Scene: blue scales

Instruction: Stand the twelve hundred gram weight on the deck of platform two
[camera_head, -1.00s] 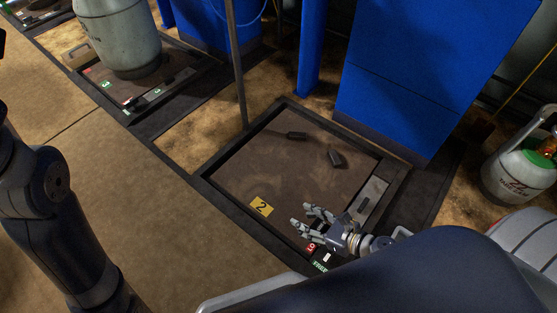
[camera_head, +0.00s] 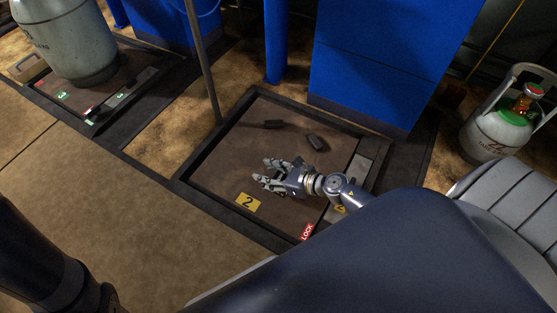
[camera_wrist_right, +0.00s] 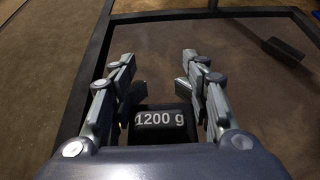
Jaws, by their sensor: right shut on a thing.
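The twelve hundred gram weight (camera_wrist_right: 160,122) is a dark block marked "1200 g", between my right fingers in the right wrist view. My right gripper (camera_wrist_right: 158,60) is shut on it. In the head view my right gripper (camera_head: 268,176) is over the brown deck (camera_head: 222,160) of platform two, near its yellow "2" label (camera_head: 248,203). The weight cannot be made out there. I cannot tell the height of the weight above the deck. My left gripper is out of view; only part of my left arm shows at the lower left.
Two dark pieces, one long (camera_head: 272,124) and one short (camera_head: 317,143), lie on the far part of the deck. A raised dark frame edges it, with a red LOCK label (camera_head: 307,232). A blue cabinet (camera_head: 385,70) stands behind; a gas cylinder (camera_head: 490,130) stands right.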

